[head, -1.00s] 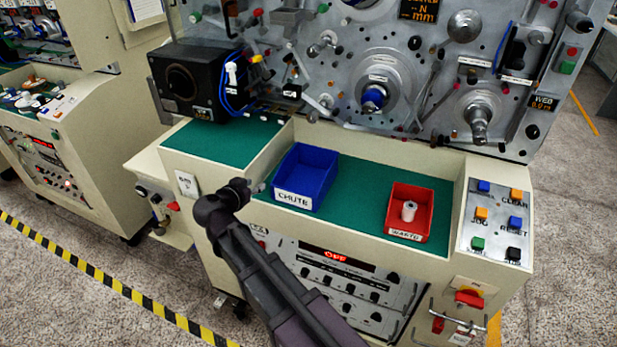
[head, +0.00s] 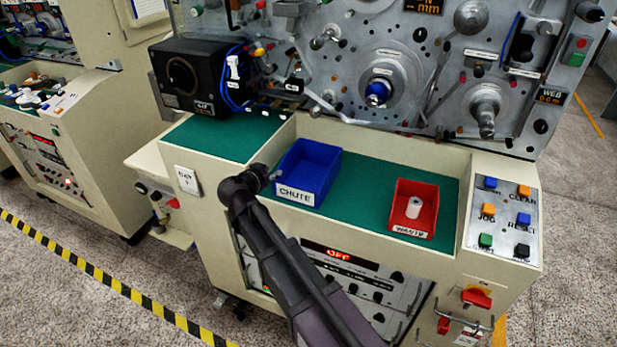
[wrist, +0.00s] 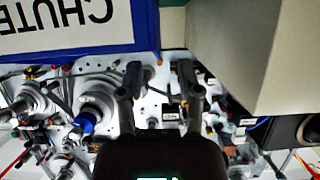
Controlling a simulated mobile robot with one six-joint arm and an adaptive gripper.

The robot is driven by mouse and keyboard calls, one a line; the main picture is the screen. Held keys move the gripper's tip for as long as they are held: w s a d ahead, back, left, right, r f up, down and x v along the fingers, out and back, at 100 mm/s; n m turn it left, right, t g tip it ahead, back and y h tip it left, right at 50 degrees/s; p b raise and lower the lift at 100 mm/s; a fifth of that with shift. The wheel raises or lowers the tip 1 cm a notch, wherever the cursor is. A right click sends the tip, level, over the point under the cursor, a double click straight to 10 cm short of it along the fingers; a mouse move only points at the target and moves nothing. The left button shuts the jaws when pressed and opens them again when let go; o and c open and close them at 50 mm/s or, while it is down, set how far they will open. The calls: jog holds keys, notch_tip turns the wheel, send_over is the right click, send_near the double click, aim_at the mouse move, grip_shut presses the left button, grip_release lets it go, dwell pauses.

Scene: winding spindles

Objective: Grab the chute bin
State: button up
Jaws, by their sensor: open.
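The chute bin (head: 308,176) is a blue open box with a white CHUTE label, standing on the left part of the green shelf. It looks empty. In the wrist view, its labelled front (wrist: 62,30) shows upside down at the upper left. My gripper (head: 268,176) is just left of the bin's front left corner, by the cream wall of the shelf. In the wrist view, my gripper (wrist: 161,82) has its two fingers apart with nothing between them. The bin is beside the fingers, not between them. Whether a finger touches the bin cannot be told.
A red waste bin (head: 413,226) with a white spool (head: 413,207) stands to the right on the green shelf (head: 365,190). A cream wall (head: 272,150) rises left of the chute bin. The spindle panel (head: 420,70) stands behind. A button panel (head: 503,220) is at the right.

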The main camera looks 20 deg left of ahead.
aim_at(280, 168)
jog(key=shift+w+f, duration=0.1)
jog(key=shift+w, duration=0.1)
jog(key=shift+d+b+x, duration=0.2)
jog(key=shift+b+x, duration=0.85)
jog(key=shift+x, duration=1.55)
grip_shut()
